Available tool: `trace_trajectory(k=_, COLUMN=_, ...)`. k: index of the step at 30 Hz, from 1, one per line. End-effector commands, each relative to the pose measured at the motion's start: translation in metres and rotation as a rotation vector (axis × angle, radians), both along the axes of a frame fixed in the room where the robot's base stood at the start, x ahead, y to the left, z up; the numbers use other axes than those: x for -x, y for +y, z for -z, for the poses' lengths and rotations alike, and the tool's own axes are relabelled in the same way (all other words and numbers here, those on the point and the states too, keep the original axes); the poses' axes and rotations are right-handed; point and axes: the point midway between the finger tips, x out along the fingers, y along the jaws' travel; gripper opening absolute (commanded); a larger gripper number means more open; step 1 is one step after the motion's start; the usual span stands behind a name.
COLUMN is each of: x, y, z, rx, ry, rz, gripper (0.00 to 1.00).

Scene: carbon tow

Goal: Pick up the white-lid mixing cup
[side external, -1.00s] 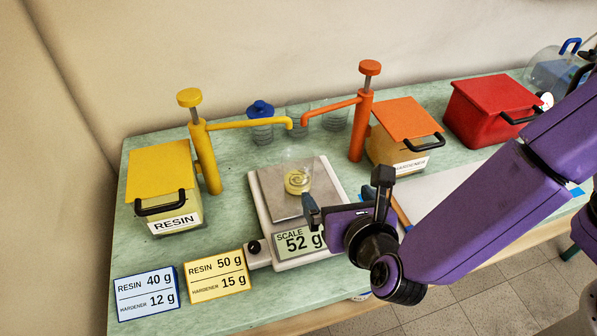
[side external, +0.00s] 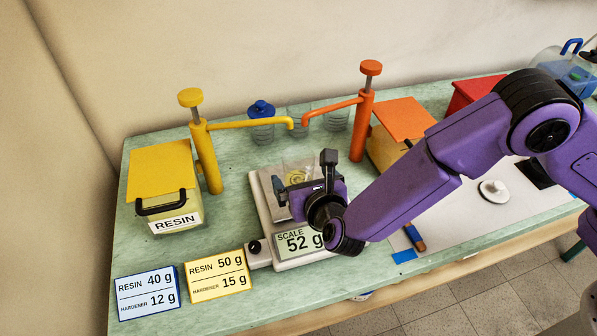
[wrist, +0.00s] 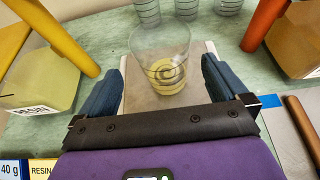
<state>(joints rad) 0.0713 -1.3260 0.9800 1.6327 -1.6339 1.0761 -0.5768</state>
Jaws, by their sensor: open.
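A clear mixing cup (side external: 297,165) with yellowish liquid stands upright on the scale plate (side external: 265,187). It has no lid on it. In the wrist view the cup (wrist: 160,42) is just ahead of and partly between the fingers. My gripper (side external: 304,176) is open at the scale and hides the lower part of the cup in the side view. In the wrist view the two blue-grey fingers of my gripper (wrist: 163,84) stand apart on either side, with a gap to the cup. A round white knobbed piece, like a lid (side external: 494,190), lies on the white board at the right.
The scale display (side external: 297,240) reads 52 g. Yellow (side external: 205,155) and orange (side external: 361,125) pumps flank the cup, spouts behind it. A blue-lidded cup (side external: 261,125) and clear cups stand at the back.

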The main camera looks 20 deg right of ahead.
Motion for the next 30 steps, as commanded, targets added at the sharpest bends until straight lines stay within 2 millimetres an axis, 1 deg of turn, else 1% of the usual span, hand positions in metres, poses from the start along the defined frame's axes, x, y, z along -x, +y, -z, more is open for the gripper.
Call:
trace_trajectory(k=4, x=-0.009, y=-0.002, z=0.004, rx=0.000, ry=0.002, rz=0.002, gripper=1.00)
trace_trajectory(k=9, x=-0.032, y=-0.007, z=0.013, rx=0.000, ry=0.001, rz=0.004, gripper=1.00)
trace_trajectory(k=13, x=-0.044, y=-0.005, z=0.018, rx=-0.001, ry=0.001, rz=0.000, gripper=1.00)
trace_trajectory(k=16, x=-0.049, y=-0.005, z=0.020, rx=-0.001, ry=0.000, rz=0.000, gripper=1.00)
trace_trajectory(k=22, x=-0.049, y=-0.005, z=0.020, rx=-0.001, ry=0.001, rz=0.000, gripper=1.00)
trace_trajectory(k=23, x=-0.049, y=-0.005, z=0.020, rx=-0.001, ry=0.001, rz=0.000, gripper=0.97)
trace_trajectory(k=24, x=-0.049, y=-0.005, z=0.020, rx=-0.001, ry=0.001, rz=0.000, gripper=0.83)
trace_trajectory(k=26, x=-0.049, y=-0.005, z=0.020, rx=-0.001, ry=0.001, rz=0.000, gripper=0.64)
trace_trajectory(k=27, x=-0.049, y=-0.005, z=0.020, rx=-0.001, ry=0.001, rz=0.000, gripper=0.51)
trace_trajectory(k=28, x=-0.049, y=-0.005, z=0.020, rx=-0.001, ry=0.001, rz=0.000, gripper=0.43)
trace_trajectory(k=30, x=-0.049, y=-0.005, z=0.020, rx=0.000, ry=0.001, rz=0.000, gripper=0.42)
